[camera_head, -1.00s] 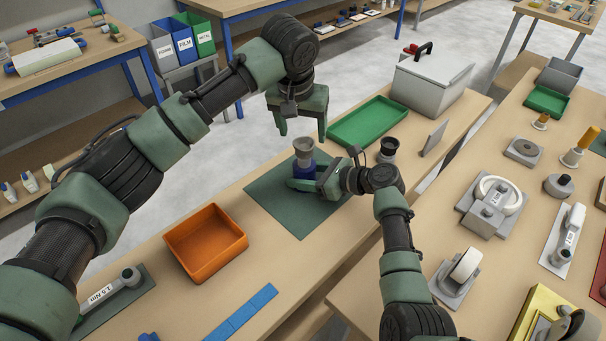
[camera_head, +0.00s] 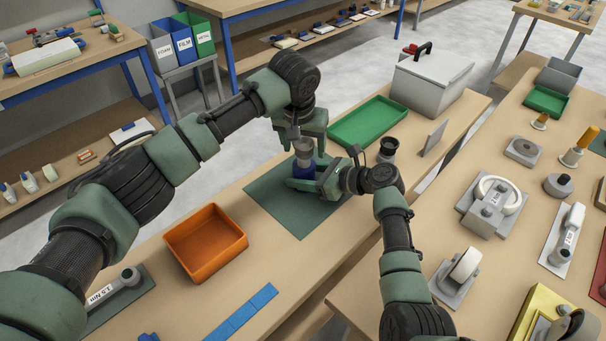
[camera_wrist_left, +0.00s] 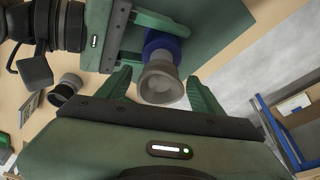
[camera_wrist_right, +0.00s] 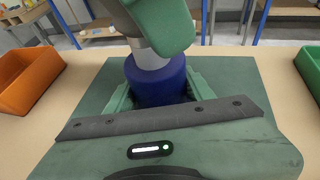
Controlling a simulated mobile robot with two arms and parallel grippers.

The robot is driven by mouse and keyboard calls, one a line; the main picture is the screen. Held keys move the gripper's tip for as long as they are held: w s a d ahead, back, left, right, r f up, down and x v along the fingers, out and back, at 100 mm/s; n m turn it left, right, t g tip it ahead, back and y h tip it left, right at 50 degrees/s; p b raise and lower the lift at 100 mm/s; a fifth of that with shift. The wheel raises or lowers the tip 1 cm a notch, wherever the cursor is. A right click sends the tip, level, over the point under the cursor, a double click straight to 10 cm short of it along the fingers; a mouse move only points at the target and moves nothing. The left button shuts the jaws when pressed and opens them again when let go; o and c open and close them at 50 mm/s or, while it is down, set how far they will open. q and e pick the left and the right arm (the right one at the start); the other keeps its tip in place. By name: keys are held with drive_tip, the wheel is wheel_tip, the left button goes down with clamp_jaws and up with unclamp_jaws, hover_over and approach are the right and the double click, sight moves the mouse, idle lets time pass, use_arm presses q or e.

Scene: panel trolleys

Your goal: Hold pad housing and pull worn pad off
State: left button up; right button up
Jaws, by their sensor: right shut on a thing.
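The pad housing (camera_wrist_right: 158,84) is a dark blue cylinder standing upright on the green mat (camera_head: 272,203). My right gripper (camera_head: 303,180) is shut on it from the side. The worn pad (camera_wrist_left: 160,83), a grey-beige suction cup with a flared rim, sits on top of the housing. My left gripper (camera_head: 301,140) is above, pointing down. In the left wrist view its fingers (camera_wrist_left: 160,92) stand apart on both sides of the pad, with gaps visible, so it is open. In the right wrist view a left finger hides part of the pad's top.
An orange tray (camera_head: 206,243) is left of the mat and a green tray (camera_head: 367,121) is behind it. A dark cup-topped part (camera_head: 388,148) stands just right of my right gripper. A grey box (camera_head: 432,84) is at the back right. Blue strips (camera_head: 241,313) lie in front.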

use_arm(q)
clamp_jaws()
drive_tip(key=shift+r, duration=0.4)
drive_tip(key=shift+r, duration=0.6)
use_arm(e)
drive_tip(key=shift+f, duration=0.1)
use_arm(q)
drive_tip(key=shift+r, duration=2.95)
use_arm(e)
drive_tip(key=o, duration=2.1)
